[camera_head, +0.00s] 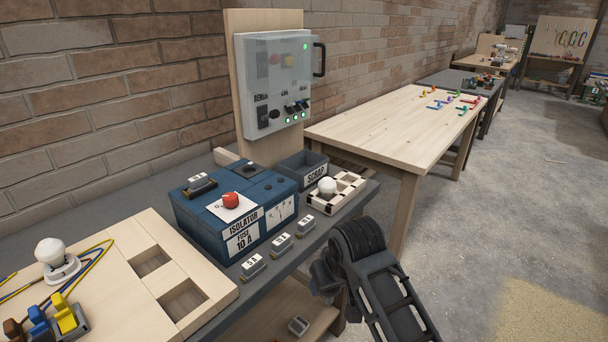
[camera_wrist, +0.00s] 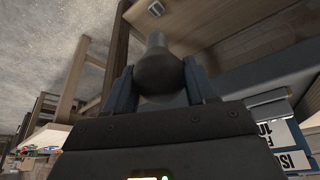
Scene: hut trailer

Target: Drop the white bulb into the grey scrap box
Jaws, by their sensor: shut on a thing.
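My gripper (camera_wrist: 162,88) is shut on a dark grey, bulb-shaped thing (camera_wrist: 157,70) with a narrower end pointing away. In the head view my gripper (camera_head: 325,279) is off the bench's front edge, right of the fuses, and what it holds is hidden there. A white bulb (camera_head: 327,186) stands in a pale wooden rack (camera_head: 349,188). Another white bulb (camera_head: 50,250) sits in a holder on the wooden board at the left. The grey scrap box (camera_head: 303,168), labelled SCRAP, is behind the rack, beyond my gripper; its visible inside looks empty.
A blue isolator box (camera_head: 215,213) with a red knob stands left of the scrap box. Several small fuses (camera_head: 281,243) lie along the bench front. A control panel (camera_head: 275,85) rises behind. A small grey container (camera_head: 298,325) is below the bench. Floor at right is clear.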

